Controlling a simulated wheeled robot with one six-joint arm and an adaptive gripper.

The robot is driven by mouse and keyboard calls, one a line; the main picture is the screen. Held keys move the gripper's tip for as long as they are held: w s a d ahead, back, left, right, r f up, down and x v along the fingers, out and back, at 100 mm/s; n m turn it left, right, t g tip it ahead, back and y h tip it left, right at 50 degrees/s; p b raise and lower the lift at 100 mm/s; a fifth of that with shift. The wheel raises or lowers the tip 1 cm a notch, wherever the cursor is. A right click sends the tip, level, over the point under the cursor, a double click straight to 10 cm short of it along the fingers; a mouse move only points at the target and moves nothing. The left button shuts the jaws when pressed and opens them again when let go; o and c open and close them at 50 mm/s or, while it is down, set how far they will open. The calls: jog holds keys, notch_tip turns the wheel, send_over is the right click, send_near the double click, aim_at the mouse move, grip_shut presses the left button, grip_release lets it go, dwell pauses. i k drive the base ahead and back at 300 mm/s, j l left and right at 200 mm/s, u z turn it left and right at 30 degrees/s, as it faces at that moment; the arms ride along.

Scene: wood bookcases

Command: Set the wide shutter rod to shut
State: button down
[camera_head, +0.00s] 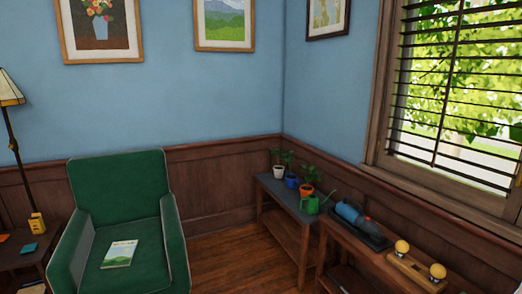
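A window shutter with dark horizontal slats (480,41) fills the upper right of the head view. Its slats stand apart, with bright green leaves showing between them. A thin dark upright rod (447,90) runs down across the slats, left of the middle of the visible part. The shutter's right side is cut off by the picture edge, so I cannot tell its full width or whether another rod is there. My gripper is not in view.
Below the window, a low wooden bench (350,245) holds a blue bottle (352,213) on a dark tray and a board with two yellow knobs (402,247). A plant stand (285,200) fills the corner. A green armchair (118,195) stands left. Some wooden floor (235,262) is clear.

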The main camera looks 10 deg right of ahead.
aim_at(461, 8)
jog(key=i+l+z, duration=0.3)
jog(key=i, duration=0.25)
jog(key=i+l+z, duration=0.3)
jog(key=i, duration=0.25)
jog(key=i+z, duration=0.3)
jog(key=i, duration=0.25)
jog(key=i+j+u, duration=0.2)
jog(key=j, duration=0.5)
jog(key=i+u, duration=0.05)
